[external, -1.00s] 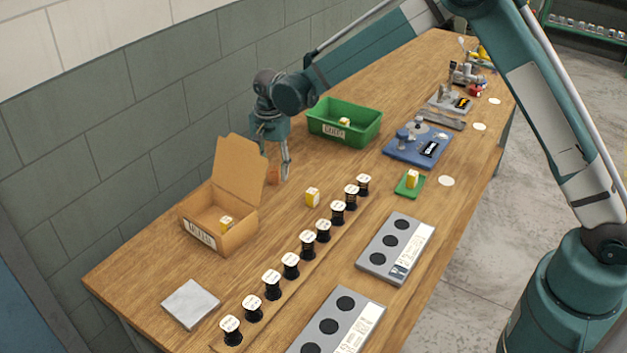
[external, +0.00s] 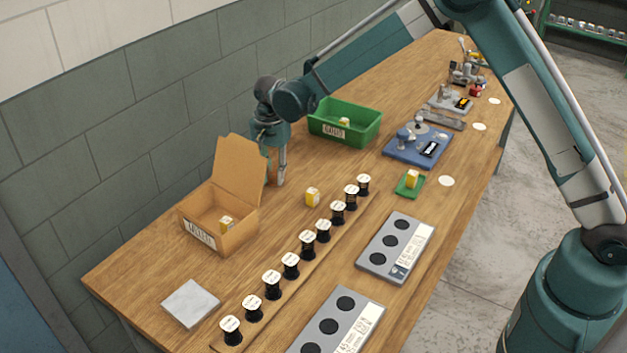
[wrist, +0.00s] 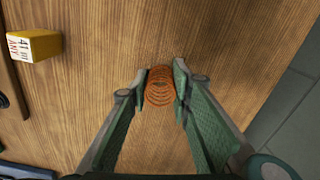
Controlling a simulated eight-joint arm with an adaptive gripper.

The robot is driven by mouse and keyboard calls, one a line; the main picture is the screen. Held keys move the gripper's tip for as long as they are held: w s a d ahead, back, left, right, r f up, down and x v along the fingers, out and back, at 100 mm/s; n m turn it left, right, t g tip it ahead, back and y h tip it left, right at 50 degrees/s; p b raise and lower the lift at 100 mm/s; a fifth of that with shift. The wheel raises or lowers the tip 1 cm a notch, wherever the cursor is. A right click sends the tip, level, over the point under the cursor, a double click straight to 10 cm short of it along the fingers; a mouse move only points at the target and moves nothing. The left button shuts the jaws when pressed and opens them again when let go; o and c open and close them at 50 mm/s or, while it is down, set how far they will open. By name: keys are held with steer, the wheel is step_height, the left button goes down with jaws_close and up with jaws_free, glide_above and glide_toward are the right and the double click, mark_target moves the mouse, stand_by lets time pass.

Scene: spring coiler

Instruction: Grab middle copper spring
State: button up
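A copper spring (wrist: 160,88) stands between the two fingers of my gripper (wrist: 161,80) in the wrist view. Its coils show as stacked orange rings, and both fingers appear to touch its sides. In the external view my gripper (external: 276,180) points down at the table, to the right of the open cardboard box. The spring is mostly hidden by the fingers there. No other copper spring is clear beside it.
The cardboard box (external: 190,222) is close on the left, and a green bin (external: 360,137) stands behind to the right. A small yellow box (external: 312,197) and a row of black spools (external: 290,266) stand in front. The wall is behind.

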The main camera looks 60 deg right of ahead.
mark_target(271, 168)
steer(key=shift+r, duration=0.1)
stand_by(0.3)
steer(key=shift+r, duration=4.9)
